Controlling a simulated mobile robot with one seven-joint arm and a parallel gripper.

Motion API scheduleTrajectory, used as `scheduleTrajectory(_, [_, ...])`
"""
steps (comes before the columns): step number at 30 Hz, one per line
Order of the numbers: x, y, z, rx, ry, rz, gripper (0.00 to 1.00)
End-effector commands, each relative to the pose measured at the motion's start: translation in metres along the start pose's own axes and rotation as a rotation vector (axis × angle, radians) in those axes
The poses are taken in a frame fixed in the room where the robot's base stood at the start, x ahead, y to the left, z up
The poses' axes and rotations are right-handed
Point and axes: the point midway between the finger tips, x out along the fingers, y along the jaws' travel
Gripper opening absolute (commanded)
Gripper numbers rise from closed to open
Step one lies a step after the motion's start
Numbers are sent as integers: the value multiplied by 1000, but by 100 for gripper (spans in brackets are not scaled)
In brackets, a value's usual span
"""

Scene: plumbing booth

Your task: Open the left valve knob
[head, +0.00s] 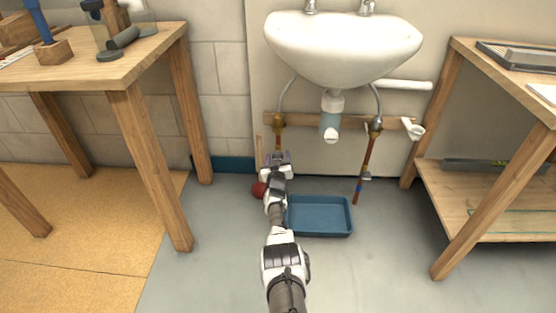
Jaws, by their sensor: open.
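Under the white sink (340,45), a brass-coloured fitting (279,121) sits on the left supply pipe at the wooden wall rail. I cannot make out a separate left valve knob; my gripper and arm cover the area just below this fitting. My gripper (275,157) is open, reaching toward the wall just below the left fitting. I cannot tell whether its fingers are around or touching anything.
A blue tray (320,230) lies on the floor right of my arm. A red round object (258,189) is partly hidden behind my arm. A drain trap (330,122) hangs under the sink. Wooden tables stand left (120,75) and right (453,75).

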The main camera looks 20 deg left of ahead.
Motion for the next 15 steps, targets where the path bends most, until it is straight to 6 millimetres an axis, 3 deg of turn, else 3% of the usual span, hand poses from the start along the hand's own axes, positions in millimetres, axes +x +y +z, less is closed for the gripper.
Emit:
scheduleTrajectory(2, [0, 0, 0, 0, 0, 0, 58])
scheduleTrajectory(12, [0, 0, 0, 0, 0, 0, 14])
scheduleTrajectory(15, [0, 0, 1, -10, 0, 0, 14])
